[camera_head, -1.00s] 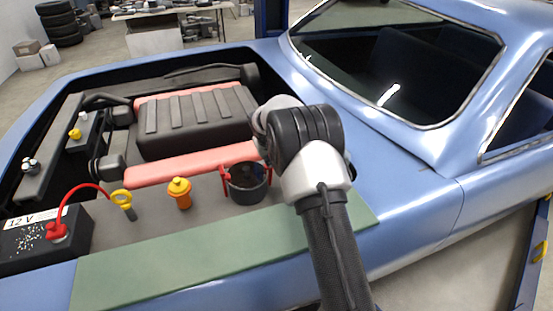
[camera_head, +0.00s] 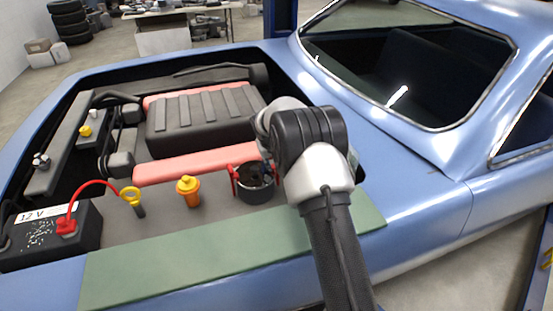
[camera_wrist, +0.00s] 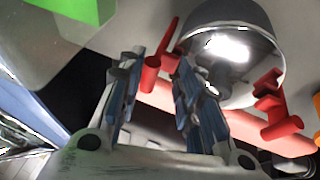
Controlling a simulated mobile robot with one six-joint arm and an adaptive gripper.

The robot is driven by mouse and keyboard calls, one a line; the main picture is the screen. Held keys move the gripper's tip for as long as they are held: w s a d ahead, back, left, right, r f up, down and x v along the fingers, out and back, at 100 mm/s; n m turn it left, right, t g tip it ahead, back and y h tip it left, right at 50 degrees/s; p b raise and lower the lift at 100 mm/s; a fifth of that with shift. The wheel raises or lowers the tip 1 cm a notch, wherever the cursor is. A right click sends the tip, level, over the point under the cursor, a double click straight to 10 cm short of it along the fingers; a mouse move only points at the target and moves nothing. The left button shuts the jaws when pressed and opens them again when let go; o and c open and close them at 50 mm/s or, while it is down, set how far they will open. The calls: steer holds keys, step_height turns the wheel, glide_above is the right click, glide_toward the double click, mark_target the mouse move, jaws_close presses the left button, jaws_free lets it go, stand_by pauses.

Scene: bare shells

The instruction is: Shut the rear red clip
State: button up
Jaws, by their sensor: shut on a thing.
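A dark round canister (camera_head: 256,188) stands in the engine bay, and its shiny rounded body fills the upper middle of the wrist view (camera_wrist: 238,60). It has a red clip on each side. The front red clip (camera_head: 234,181) is at its left in the head view and at its right in the wrist view (camera_wrist: 277,106). The rear red clip (camera_wrist: 151,72) lies between the fingers of my gripper (camera_wrist: 161,64), which is shut on it. My arm hides most of this clip in the head view. I cannot tell whether the clip is latched.
A yellow-orange cap (camera_head: 189,191), a yellow ring dipstick (camera_head: 131,195) and a 12 V battery (camera_head: 50,238) stand left of the canister. A red bar and the black engine cover (camera_head: 205,122) lie behind. The green mat (camera_head: 190,265) on the fender is clear.

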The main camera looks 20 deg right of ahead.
steer(key=shift+s+a+f, duration=0.1)
steer(key=shift+a, duration=0.05)
steer(key=shift+r, duration=0.35)
steer(key=v, duration=1.1)
steer(key=shift+r, duration=0.15)
steer(key=shift+s+r, duration=0.1)
steer(key=s+a+r+y, duration=0.1)
steer(key=s+a+r, duration=0.1)
steer(key=s+r, duration=0.7)
steer(key=s+a+r, duration=0.2)
steer(key=s+r, duration=0.3)
steer(key=s, duration=0.8)
steer(key=s+a+f, duration=0.1)
steer(key=s, duration=0.9)
steer(key=s+a+f+y, duration=0.1)
steer(key=s+a+f, duration=0.1)
steer(key=s, duration=0.9)
steer(key=shift+s+a+y, duration=0.2)
steer(key=shift+y, duration=0.1)
steer(key=shift+f, duration=0.1)
